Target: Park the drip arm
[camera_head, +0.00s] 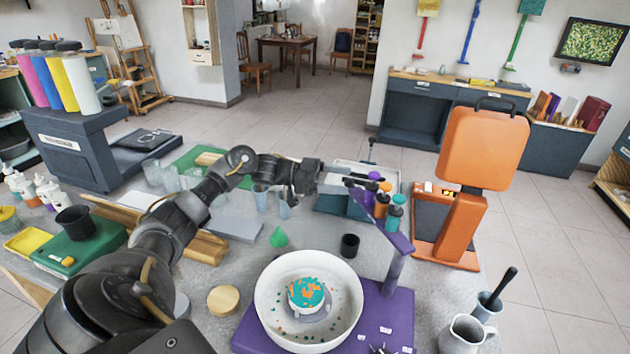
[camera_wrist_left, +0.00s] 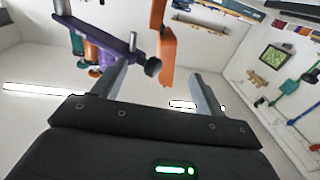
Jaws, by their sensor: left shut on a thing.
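A white bowl (camera_head: 262,305) stands on that base, with a teal-and-orange painted round piece (camera_head: 306,292) inside. My left gripper (camera_head: 340,181) is shut on the drip arm at its far end, behind the bowl. In the left wrist view the purple bar (camera_wrist_left: 108,45) and a dark knob (camera_wrist_left: 152,67) show by the fingers (camera_wrist_left: 160,74). My right gripper is not in view.
An orange press-like stand (camera_head: 465,205) is right of the drip arm. A black cup (camera_head: 349,245), green cone (camera_head: 279,237) and wooden disc (camera_head: 223,300) stand near the bowl. Clear cups (camera_head: 262,198) are by my left forearm.

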